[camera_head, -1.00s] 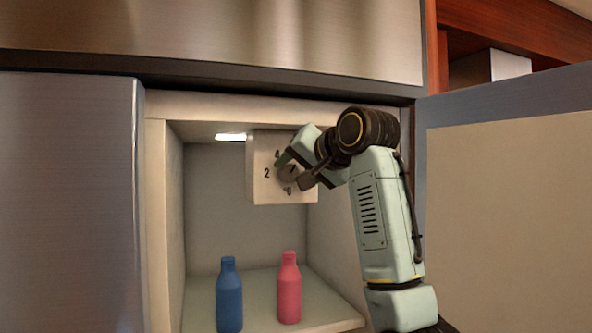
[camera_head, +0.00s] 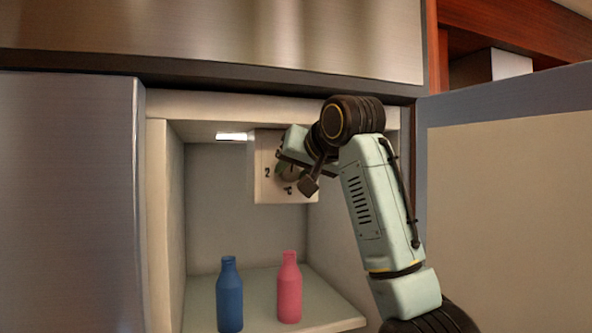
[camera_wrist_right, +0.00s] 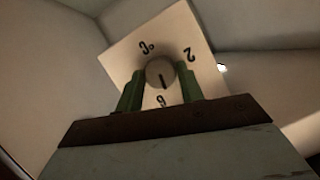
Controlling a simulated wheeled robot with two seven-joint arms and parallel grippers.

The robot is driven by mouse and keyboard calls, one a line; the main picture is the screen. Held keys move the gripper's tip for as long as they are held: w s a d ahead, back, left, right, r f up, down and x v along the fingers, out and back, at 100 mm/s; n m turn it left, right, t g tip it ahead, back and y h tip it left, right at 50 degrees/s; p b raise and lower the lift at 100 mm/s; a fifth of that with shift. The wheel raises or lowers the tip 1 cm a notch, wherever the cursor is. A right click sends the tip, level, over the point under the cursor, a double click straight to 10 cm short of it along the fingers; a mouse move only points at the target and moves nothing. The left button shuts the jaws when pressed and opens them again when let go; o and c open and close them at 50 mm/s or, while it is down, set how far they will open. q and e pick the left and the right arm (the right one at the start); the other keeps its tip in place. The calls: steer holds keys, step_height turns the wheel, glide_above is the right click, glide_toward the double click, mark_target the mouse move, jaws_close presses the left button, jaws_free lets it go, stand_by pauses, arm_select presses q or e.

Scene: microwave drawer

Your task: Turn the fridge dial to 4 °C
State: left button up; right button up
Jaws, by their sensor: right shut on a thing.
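The dial (camera_wrist_right: 160,70) is a round grey knob on a pale square panel (camera_head: 265,188) under the fridge ceiling. In the right wrist view the panel (camera_wrist_right: 127,57) appears upside down, with "°C" at the top and "2" at right. A dark pointer line on the dial runs down toward a numeral at the bottom that I cannot read surely. My right gripper (camera_head: 291,168) is shut on the dial, its green fingers on either side of it (camera_wrist_right: 162,88). In the head view the gripper hides most of the dial. My left gripper is out of view.
A blue bottle (camera_head: 229,295) and a pink bottle (camera_head: 289,288) stand on the shelf (camera_head: 257,283) below. The open fridge door (camera_head: 510,210) is at right, beyond my right arm. The compartment's left side is clear above the bottles.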

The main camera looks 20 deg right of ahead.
steer(key=shift+a+r+n+h, duration=0.1)
steer(key=shift+a+n+h, duration=0.05)
steer(key=shift+n+h, duration=0.95)
steer(key=shift+a+n+h, duration=0.15)
steer(key=shift+n+h, duration=0.65)
steer(key=shift+n, duration=0.6)
steer(key=o, duration=1)
steer(key=shift+s, duration=0.15)
steer(key=shift+b+v, duration=4.4)
steer(key=shift+v, duration=2.2)
